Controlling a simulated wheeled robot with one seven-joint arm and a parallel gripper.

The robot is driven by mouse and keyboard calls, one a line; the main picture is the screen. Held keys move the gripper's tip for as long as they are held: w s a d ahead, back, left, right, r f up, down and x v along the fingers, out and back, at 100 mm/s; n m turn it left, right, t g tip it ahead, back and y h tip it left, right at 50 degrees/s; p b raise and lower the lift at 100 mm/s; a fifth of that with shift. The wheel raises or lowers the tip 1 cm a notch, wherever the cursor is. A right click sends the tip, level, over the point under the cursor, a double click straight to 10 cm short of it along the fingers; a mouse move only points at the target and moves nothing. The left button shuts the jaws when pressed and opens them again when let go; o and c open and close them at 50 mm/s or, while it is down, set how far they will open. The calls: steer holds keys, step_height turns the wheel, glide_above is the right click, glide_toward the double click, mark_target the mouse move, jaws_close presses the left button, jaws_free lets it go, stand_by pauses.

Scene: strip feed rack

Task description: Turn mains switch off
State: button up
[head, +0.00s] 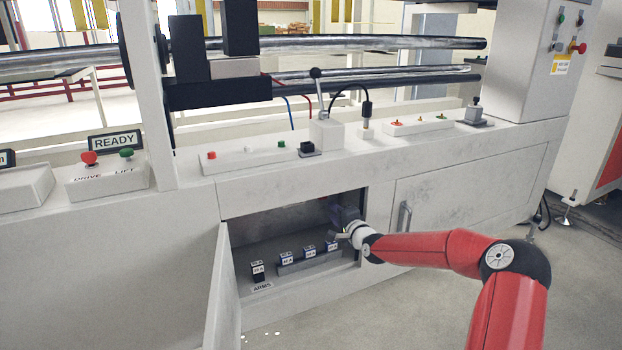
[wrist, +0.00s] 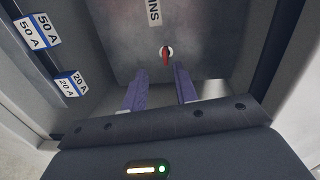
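The mains switch (wrist: 165,55) shows in the wrist view as a small red handle on a pale round base, set in a grey panel. Its handle points roughly along the picture's vertical. A label (wrist: 154,12) beside it is cut off and reads "INS". My gripper (wrist: 158,76) is open, with its two purple fingers apart and nothing between them. The fingertips point at the switch, one to each side of its line, and appear short of it.
Several small breakers with ampere labels (head: 258,270) stand on the cabinet floor. Two labelled blocks (wrist: 36,32) are at the left in the wrist view. The open door (head: 222,290) stands at the left. A closed door with a handle (head: 404,217) is right of the opening.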

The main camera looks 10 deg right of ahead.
steer(key=s+a+r+n+g+h+p, duration=0.1)
steer(key=s+a+r+n+g, duration=0.25)
steer(key=s+a+n, duration=0.3)
steer(key=s+d+r+n+g+h+p, duration=0.15)
steer(key=s+r, duration=0.25)
steer(key=s, duration=0.6)
steer(key=s+d+r+n+g+h+p, duration=0.1)
steer(key=s+r+n+g+h, duration=0.3)
steer(key=s, duration=0.6)
steer(key=s+d+r+m+h+p, duration=0.1)
steer(key=s+d+r+p, duration=0.1)
steer(key=s+r, duration=0.5)
steer(key=s+f+n+g+y+p, duration=0.1)
steer(key=s+n, duration=0.1)
steer(key=s, duration=1.6)
steer(key=shift+s+y, duration=0.25)
steer(key=shift+y, duration=0.1)
